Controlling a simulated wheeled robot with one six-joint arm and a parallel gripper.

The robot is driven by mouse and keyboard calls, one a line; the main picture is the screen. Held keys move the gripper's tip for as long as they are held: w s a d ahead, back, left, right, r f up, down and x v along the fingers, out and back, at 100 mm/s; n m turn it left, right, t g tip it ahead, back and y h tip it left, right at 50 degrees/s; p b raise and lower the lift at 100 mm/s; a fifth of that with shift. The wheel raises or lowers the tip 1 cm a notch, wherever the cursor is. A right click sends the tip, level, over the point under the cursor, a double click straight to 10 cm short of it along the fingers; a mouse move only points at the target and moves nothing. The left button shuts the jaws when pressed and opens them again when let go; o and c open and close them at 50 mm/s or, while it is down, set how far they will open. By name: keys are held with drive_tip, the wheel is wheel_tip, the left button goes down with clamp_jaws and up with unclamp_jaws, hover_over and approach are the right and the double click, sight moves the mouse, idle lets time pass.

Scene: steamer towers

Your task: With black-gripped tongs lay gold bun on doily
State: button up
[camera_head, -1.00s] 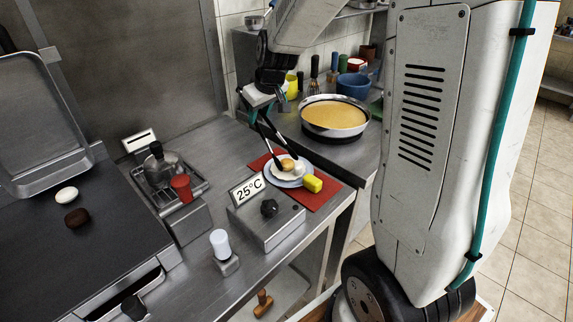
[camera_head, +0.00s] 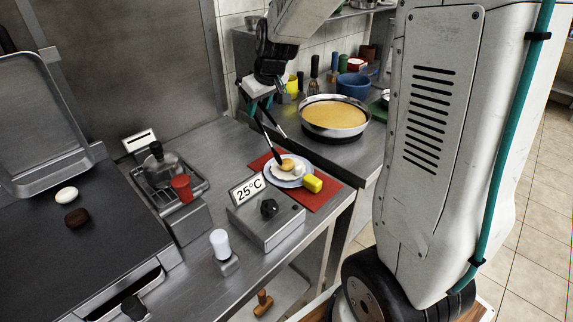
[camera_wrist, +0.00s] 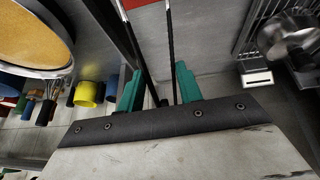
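The gold bun (camera_head: 286,164) rests on the pale doily (camera_head: 284,175) on a light plate (camera_head: 290,184), over a red mat (camera_head: 328,195). My gripper (camera_head: 260,104) is above and behind the plate. Its teal fingers are around the dark tongs (camera_head: 267,138), which hang down toward the bun. One tong tip is beside the bun's left edge; contact cannot be told. The other tip is higher and clear of it. In the wrist view, the two tong arms (camera_wrist: 172,50) run between my gripper's fingers (camera_wrist: 158,88); their tips and the bun are out of view.
A yellow block (camera_head: 312,183) sits at the plate's right rim. A temperature sign reading 25°C (camera_head: 246,189) stands in front. A large pan (camera_head: 335,117) is behind right. Bare counter lies left of the mat.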

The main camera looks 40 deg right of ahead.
drive_tip(key=shift+r, duration=1.7)
drive_tip(key=c, duration=0.7)
